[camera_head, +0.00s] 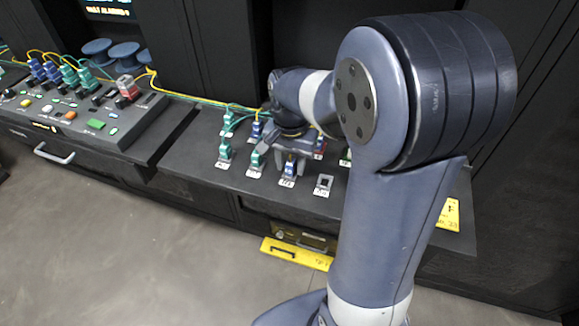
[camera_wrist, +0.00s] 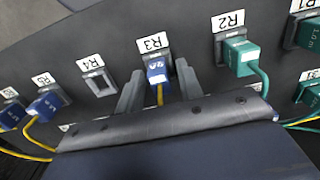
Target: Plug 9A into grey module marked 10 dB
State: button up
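A blue plug (camera_wrist: 157,72) with a short upside-down marking, too small to read surely, sits at the port labelled R3 in the wrist view. A yellow cable runs from it under my gripper. My gripper (camera_wrist: 158,85) is open, with one finger on each side of this plug and small gaps visible. In the head view my gripper (camera_head: 287,160) is over the front row of ports, with the blue plug (camera_head: 289,170) under it. No grey module with a readable 10 dB mark can be made out in either view.
An empty grey port labelled R4 (camera_wrist: 98,80) is beside R3. Blue plugs (camera_wrist: 47,103) are on its left and a green plug (camera_wrist: 240,57) stands at R2. A console (camera_head: 85,115) with buttons and several plugs stands at the left.

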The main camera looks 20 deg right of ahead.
aim_at(291, 162)
grip_shut()
jog(key=shift+r, duration=0.1)
dwell(0.3)
jog(key=shift+r+p, duration=2.6)
jog(key=shift+r, duration=0.35)
jog(key=shift+s+f, duration=0.1)
